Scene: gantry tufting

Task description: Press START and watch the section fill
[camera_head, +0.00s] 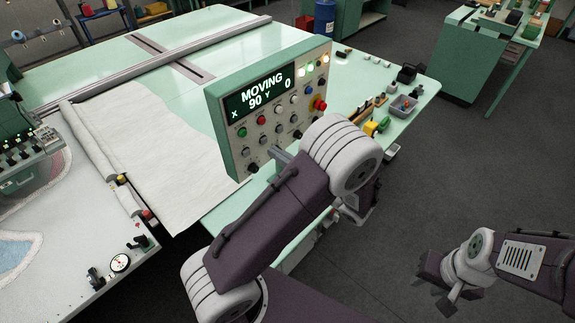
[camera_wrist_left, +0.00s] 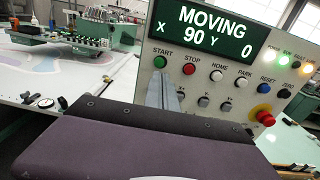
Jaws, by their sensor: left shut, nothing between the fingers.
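The control panel (camera_head: 228,105) stands on the mint table, its screen (camera_head: 258,92) reading MOVING, X 90, Y 0. The green START button (camera_wrist_left: 160,62) is at the left of its top button row and also shows in the head view (camera_head: 242,132). The red STOP button (camera_wrist_left: 190,69) is beside it. My left gripper (camera_wrist_left: 165,84) is shut and empty, its fingers just below START in the wrist view; contact cannot be told. White and tufted cloth (camera_head: 15,255) lies at the left. My right gripper (camera_head: 436,294) hangs low at the right, its jaws unclear.
A red emergency knob (camera_head: 320,104) sticks out at the panel's right. Lamps (camera_head: 313,66) glow along its top right. Small items and a grey bin (camera_head: 403,106) lie on the table's right part. A gantry rail (camera_head: 165,62) crosses the table.

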